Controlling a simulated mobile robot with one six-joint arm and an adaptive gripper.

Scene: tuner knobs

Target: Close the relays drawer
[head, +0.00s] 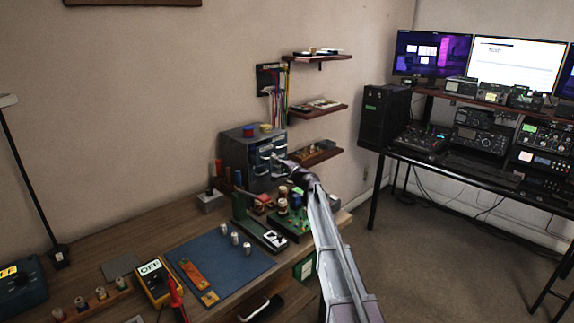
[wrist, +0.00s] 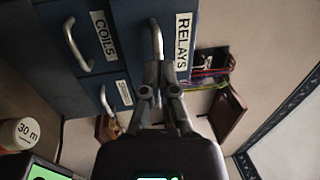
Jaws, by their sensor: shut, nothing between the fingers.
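The grey-blue drawer cabinet (head: 236,152) stands at the back end of the bench in the head view. In the wrist view, the relays drawer (wrist: 182,70) has a white "RELAYS" label and a metal bar handle (wrist: 157,38). Its front looks nearer than the coils drawer (wrist: 72,62) beside it, but how far it stands out is unclear. My gripper (wrist: 161,68) is shut and empty, its fingertips at the lower end of the relays handle; I cannot tell whether they touch. In the head view my gripper (head: 281,159) is at the cabinet's front, partly hiding the drawers.
A smaller labelled drawer (wrist: 116,95) is below the coils drawer. A green circuit board (head: 290,222) with parts stands on the bench in front of the cabinet, close under my arm. Wall shelves (head: 318,112) hang right of the cabinet. The blue mat (head: 215,275) lies nearer.

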